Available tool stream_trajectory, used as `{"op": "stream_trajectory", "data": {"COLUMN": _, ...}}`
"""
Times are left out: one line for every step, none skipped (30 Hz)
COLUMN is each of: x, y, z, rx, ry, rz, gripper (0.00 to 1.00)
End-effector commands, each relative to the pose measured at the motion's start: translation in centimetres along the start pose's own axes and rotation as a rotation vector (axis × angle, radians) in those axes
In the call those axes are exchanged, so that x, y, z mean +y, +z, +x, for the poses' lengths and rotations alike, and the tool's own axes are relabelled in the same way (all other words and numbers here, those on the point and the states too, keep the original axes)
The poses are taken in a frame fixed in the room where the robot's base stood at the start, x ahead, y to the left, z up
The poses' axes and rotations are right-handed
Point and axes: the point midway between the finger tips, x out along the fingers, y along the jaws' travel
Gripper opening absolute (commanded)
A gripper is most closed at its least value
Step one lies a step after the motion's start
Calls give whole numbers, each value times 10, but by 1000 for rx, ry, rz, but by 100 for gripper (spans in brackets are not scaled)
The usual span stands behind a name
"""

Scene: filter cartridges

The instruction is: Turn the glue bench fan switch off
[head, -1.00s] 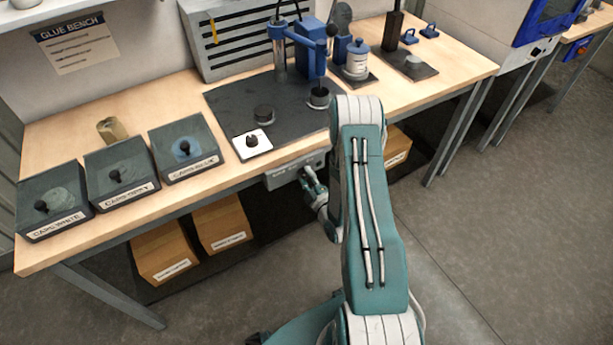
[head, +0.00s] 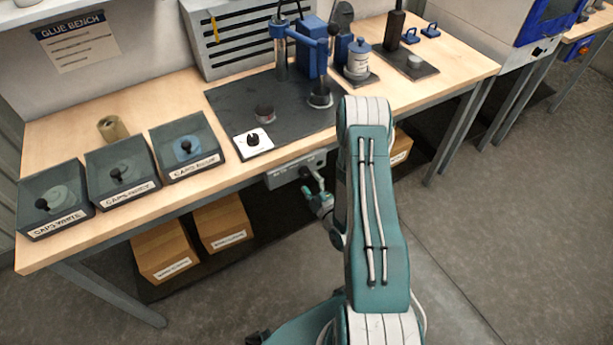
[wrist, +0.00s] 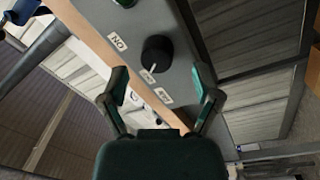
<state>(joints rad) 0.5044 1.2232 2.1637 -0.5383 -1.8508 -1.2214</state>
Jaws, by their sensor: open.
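The switch box (head: 292,172) is a grey panel under the front edge of the glue bench. In the wrist view its black rotary knob (wrist: 157,54) has a white pointer line aimed toward the lower labels. An "ON" label (wrist: 118,42) sits left of the knob; the lower labels are too small to read surely. My gripper (wrist: 160,84) is open, its two fingers spread below the knob in the picture and apart from it. In the head view my gripper (head: 318,203) is just below and right of the box, partly hidden by my arm.
Cardboard boxes (head: 163,250) stand below. A green round part (wrist: 125,3) is at the wrist view's top. Floor at right is clear.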

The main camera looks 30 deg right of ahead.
Motion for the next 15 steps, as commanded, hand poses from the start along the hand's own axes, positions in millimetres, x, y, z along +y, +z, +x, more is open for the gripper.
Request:
{"op": "stream_trajectory", "data": {"x": 0, "y": 2, "z": -12, "rx": -7, "ry": -1, "rz": 2, "gripper": 81}}
{"op": "stream_trajectory", "data": {"x": -1, "y": 2, "z": -19, "rx": -6, "ry": -3, "rz": 3, "gripper": 81}}
{"op": "stream_trajectory", "data": {"x": 0, "y": 2, "z": -27, "rx": -6, "ry": -1, "rz": 2, "gripper": 81}}
{"op": "stream_trajectory", "data": {"x": -1, "y": 1, "z": -34, "rx": -6, "ry": -2, "rz": 3, "gripper": 81}}
{"op": "stream_trajectory", "data": {"x": -1, "y": 1, "z": -40, "rx": -7, "ry": -1, "rz": 3, "gripper": 81}}
{"op": "stream_trajectory", "data": {"x": -1, "y": 2, "z": -48, "rx": -7, "ry": -2, "rz": 2, "gripper": 81}}
{"op": "stream_trajectory", "data": {"x": -1, "y": 2, "z": -55, "rx": -6, "ry": -3, "rz": 3, "gripper": 81}}
{"op": "stream_trajectory", "data": {"x": -1, "y": 1, "z": -60, "rx": -6, "ry": -1, "rz": 2, "gripper": 81}}
{"op": "stream_trajectory", "data": {"x": -1, "y": 1, "z": -67, "rx": -5, "ry": 0, "rz": 3, "gripper": 81}}
{"op": "stream_trajectory", "data": {"x": -1, "y": 1, "z": -72, "rx": -6, "ry": -2, "rz": 2, "gripper": 81}}
{"op": "stream_trajectory", "data": {"x": -2, "y": 1, "z": -76, "rx": -5, "ry": -2, "rz": 2, "gripper": 81}}
{"op": "stream_trajectory", "data": {"x": -2, "y": 1, "z": -81, "rx": -5, "ry": -2, "rz": 0, "gripper": 81}}
{"op": "stream_trajectory", "data": {"x": -2, "y": 1, "z": -84, "rx": -3, "ry": -1, "rz": 1, "gripper": 81}}
{"op": "stream_trajectory", "data": {"x": -2, "y": 1, "z": -86, "rx": -3, "ry": -1, "rz": 1, "gripper": 81}}
{"op": "stream_trajectory", "data": {"x": -2, "y": 0, "z": -89, "rx": -2, "ry": -1, "rz": 0, "gripper": 81}}
